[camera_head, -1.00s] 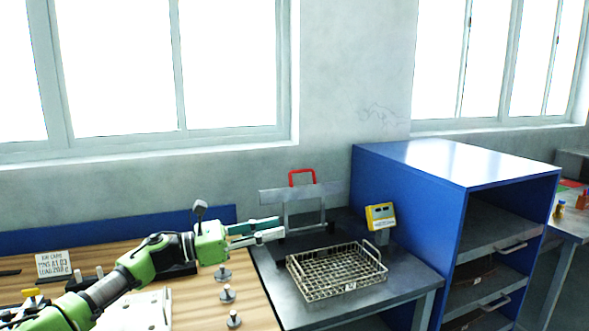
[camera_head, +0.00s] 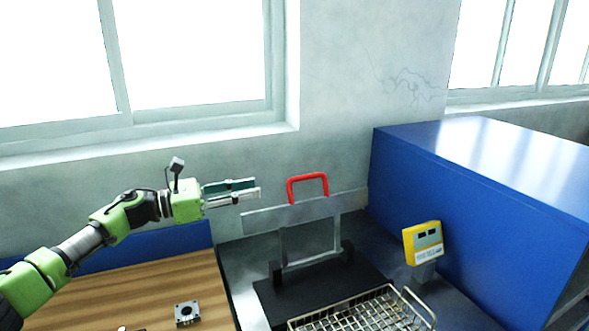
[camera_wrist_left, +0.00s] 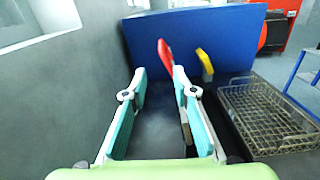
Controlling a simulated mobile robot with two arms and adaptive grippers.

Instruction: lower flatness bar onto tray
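The flatness bar (camera_head: 305,212) is a long grey metal bar with a red handle (camera_head: 307,186) on top. It is held up on a frame with a black base (camera_head: 318,285) at the back of the dark table. The wire mesh tray (camera_head: 362,312) stands in front of the frame, cut off by the bottom edge. It also shows at the right of the left wrist view (camera_wrist_left: 268,118). My left gripper (camera_head: 257,189) is raised left of the red handle, apart from it. Its fingers are spread and empty, with the red handle (camera_wrist_left: 165,54) ahead between them. My right gripper is not seen.
A yellow gauge box (camera_head: 423,243) stands right of the bar, beside a large blue cabinet (camera_head: 470,190). A wooden worktop (camera_head: 130,290) with a small square part (camera_head: 187,312) lies at the left. The wall is close behind the bar.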

